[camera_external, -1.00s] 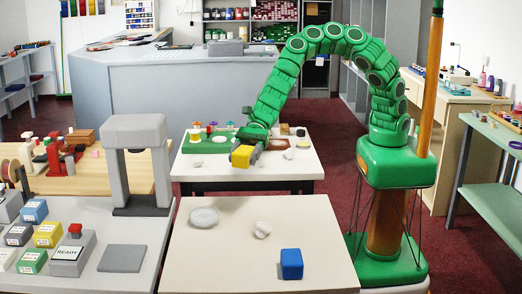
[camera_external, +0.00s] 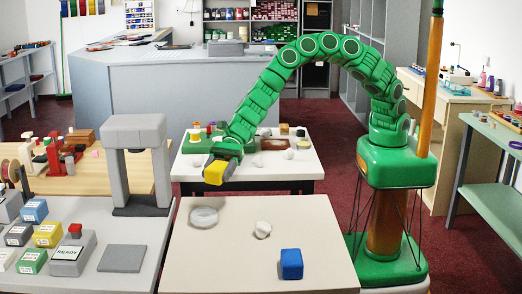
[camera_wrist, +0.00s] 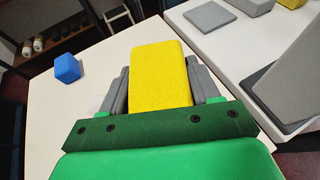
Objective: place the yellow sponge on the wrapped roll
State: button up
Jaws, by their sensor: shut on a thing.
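The yellow sponge (camera_external: 214,173) is held between the fingers of my gripper (camera_external: 219,168), in the air around the far edge of the near table. In the wrist view the sponge (camera_wrist: 160,65) sticks out forward between the two grey fingers of the gripper (camera_wrist: 160,88). A small white lumpy bundle (camera_external: 262,229) lies in the middle of the near table, to the right of and nearer the camera than the gripper; it may be the wrapped roll, but I cannot be sure.
The near table (camera_external: 215,265) also bears a pale round dish (camera_external: 204,216) and a blue block (camera_external: 291,264), seen too in the wrist view (camera_wrist: 67,68). A grey press-like stand (camera_external: 136,160) is at left. The white table (camera_external: 300,172) behind holds several small things.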

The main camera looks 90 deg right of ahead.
send_over(204, 212)
jog(key=shift+f, duration=4.7)
jog(key=shift+f, duration=0.1)
jog(key=o, duration=1)
jog(key=shift+o, duration=0.2)
jog(key=shift+s+d+r, duration=0.1)
jog(key=shift+d+r, duration=0.25)
jog(key=shift+d, duration=0.1)
jog(key=v, duration=1.1)
